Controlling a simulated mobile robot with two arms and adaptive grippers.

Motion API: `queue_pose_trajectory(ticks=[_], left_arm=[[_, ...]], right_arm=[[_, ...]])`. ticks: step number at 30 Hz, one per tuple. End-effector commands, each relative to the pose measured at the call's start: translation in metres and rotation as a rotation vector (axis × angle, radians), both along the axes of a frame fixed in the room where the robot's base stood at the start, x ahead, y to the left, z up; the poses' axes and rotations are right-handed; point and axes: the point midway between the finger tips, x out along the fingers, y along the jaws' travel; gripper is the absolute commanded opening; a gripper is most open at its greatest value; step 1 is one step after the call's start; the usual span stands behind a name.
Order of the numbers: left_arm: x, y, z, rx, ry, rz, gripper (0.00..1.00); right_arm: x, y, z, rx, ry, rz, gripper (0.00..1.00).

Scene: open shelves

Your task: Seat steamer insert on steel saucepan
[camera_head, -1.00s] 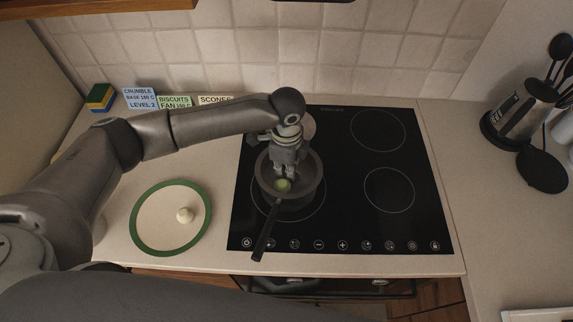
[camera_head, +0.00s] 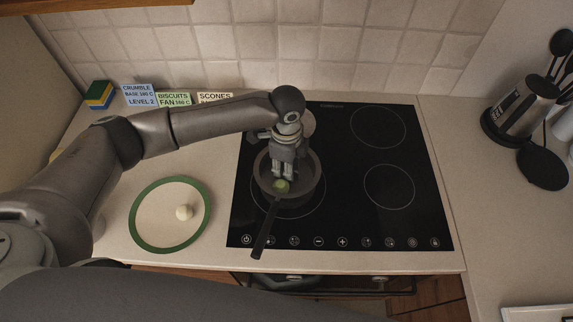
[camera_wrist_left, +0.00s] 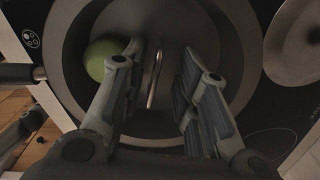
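A dark round pan (camera_head: 313,189) with a long handle stands on the front left of the hob. My left gripper (camera_head: 283,178) points down into it. In the left wrist view the gripper (camera_wrist_left: 152,100) is open, its fingers on either side of an upright thin metal loop handle (camera_wrist_left: 154,80) with gaps visible. The loop seems to belong to a round insert inside the pan; I cannot tell for sure that it is the steamer insert. A green ball (camera_head: 281,186) lies inside, beside the left finger. A round grey metal vessel or lid (camera_head: 308,122) stands behind, partly hidden.
Recipe cards (camera_head: 174,100) and sponges (camera_head: 99,94) stand at the back. The hob's right half is clear.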

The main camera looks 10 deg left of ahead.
Motion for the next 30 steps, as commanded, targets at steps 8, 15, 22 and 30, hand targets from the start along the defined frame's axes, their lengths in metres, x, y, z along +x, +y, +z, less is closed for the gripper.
queue_pose_trajectory(ticks=[8,15,22,30], left_arm=[[0.000,0.000,0.023,-0.001,0.001,-0.001,0.30],[0.001,0.000,0.075,-0.001,-0.002,-0.001,0.30],[0.001,-0.001,0.110,0.000,-0.001,-0.001,0.30],[0.001,0.000,0.120,0.000,0.002,0.000,0.30]], right_arm=[[-0.001,-0.002,0.000,-0.001,0.001,0.001,0.40],[0.000,-0.001,0.000,-0.001,0.001,0.000,0.40],[0.000,-0.001,0.000,-0.001,0.001,0.000,0.40],[0.000,-0.001,0.000,-0.001,0.001,0.000,0.40]])
